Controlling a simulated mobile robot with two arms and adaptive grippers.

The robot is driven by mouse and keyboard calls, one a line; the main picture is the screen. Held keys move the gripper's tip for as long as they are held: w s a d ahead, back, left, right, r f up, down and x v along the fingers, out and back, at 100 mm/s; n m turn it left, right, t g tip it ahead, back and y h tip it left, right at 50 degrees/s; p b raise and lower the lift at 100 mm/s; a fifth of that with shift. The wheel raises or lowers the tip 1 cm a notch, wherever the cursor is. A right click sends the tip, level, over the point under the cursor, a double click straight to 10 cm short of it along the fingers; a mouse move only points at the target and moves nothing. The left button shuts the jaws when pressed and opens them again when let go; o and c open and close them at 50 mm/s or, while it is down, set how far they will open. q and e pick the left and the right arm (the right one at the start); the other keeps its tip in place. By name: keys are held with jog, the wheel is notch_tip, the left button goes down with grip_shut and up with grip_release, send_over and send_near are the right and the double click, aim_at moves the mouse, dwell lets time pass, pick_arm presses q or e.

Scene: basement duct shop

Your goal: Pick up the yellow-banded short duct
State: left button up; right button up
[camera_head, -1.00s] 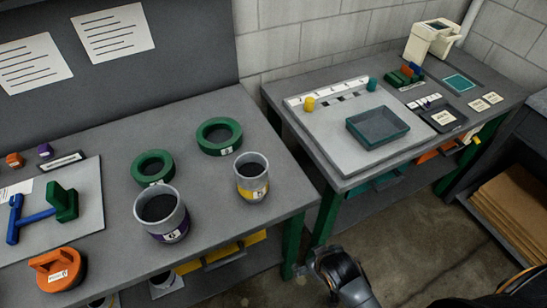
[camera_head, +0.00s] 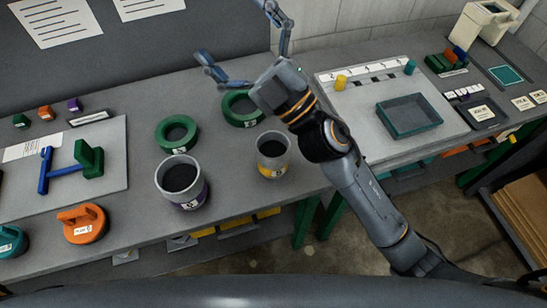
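The yellow-banded short duct (camera_head: 272,168) is a grey open cylinder with a dark inside and a yellow band with a label low on its side. It stands upright on the left workbench near its front edge. My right gripper (camera_head: 236,32), on the arm coming in from the lower right, is open and empty. Its fingers spread above the back of the bench, beyond the duct and apart from it. My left gripper is not in view.
A wider purple-banded duct (camera_head: 182,183) stands left of the yellow-banded one. Green rings (camera_head: 177,134) and (camera_head: 243,108) lie behind them. An orange handled piece (camera_head: 83,224) sits front left. A green tray (camera_head: 408,117) is on the right bench, past a gap.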

jog(key=s+a+f+n+g+y, duration=0.2)
jog(key=s+a+n+g, duration=0.6)
jog(key=n+g, duration=0.6)
jog(key=n+h, duration=0.5)
jog(key=h, duration=1.8)
send_over(273, 152)
notch_tip(273, 152, down, 21)
jog(key=f, duration=0.2)
jog(key=f+p, duration=0.1)
jog(key=f, duration=0.2)
jog(key=f+p, duration=0.1)
jog(key=f, duration=0.2)
jog(key=shift+s, duration=0.3)
jog(key=f+p, duration=0.2)
jog(key=f, duration=0.1)
jog(key=f+p, duration=0.1)
jog(key=shift+w+f, duration=0.3)
jog(key=shift+f, duration=0.35)
jog(key=c, duration=1.3)
jog(key=shift+c, duration=0.4)
